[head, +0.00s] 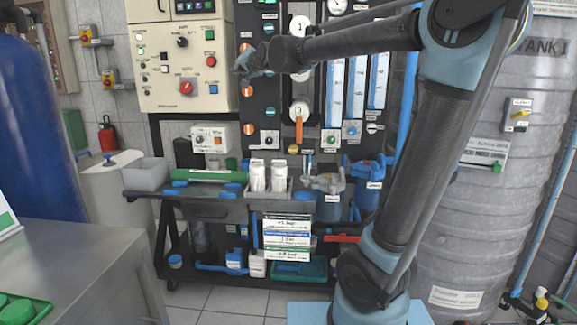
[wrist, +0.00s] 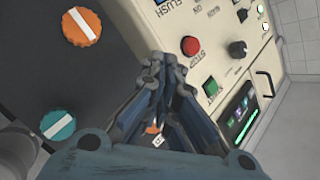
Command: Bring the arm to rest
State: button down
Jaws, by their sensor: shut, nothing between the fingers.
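My gripper (head: 243,66) is at the upper middle of the head view, at the end of my raised arm, which comes in from the right. In the wrist view my gripper (wrist: 154,78) is shut, with its fingers together and nothing held between them. It is in front of the gap between the cream control box (head: 172,98) and the dark rack panel (head: 262,93). The pictures do not show whether the fingertips touch anything.
The box's red button (wrist: 190,46) and orange and teal knobs (wrist: 81,27) lie near my gripper. A cart (head: 212,208) with bottles stands below. A large ribbed tank (head: 450,220) is right of my arm. A grey worktop (head: 95,255) and blue cylinder (head: 38,120) are left.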

jog(key=s+d+f+n+g+h, duration=0.1)
jog(key=s+d+f+g+h, duration=0.1)
jog(key=s+d+f, duration=0.45)
jog(key=s+d+f+g+h, duration=0.1)
jog(key=s+d+f+h, duration=0.15)
jog(key=d+f, duration=0.7)
jog(key=s+d+f+n+g+h, duration=0.1)
jog(key=s+d+f+g+h, duration=0.1)
jog(key=s+d+f, duration=0.5)
jog(key=s+d+f+g+h, duration=0.1)
jog(key=s+d+f+g, duration=0.1)
jog(key=s+d+f, duration=0.3)
jog(key=s+d+f+g+h, duration=0.1)
jog(key=s+d+f, duration=0.4)
jog(key=s+f, duration=0.5)
jog(key=s+d+f+g+h, duration=0.1)
jog(key=s+d+f+g, duration=0.2)
jog(key=s+d+f, duration=0.2)
jog(key=s+f, duration=0.3)
jog(key=f, duration=0.1)
jog(key=shift+d+f+g, duration=0.2)
jog(key=shift+f+g, duration=0.1)
jog(key=shift+w+f, duration=0.2)
jog(key=shift+w, duration=0.3)
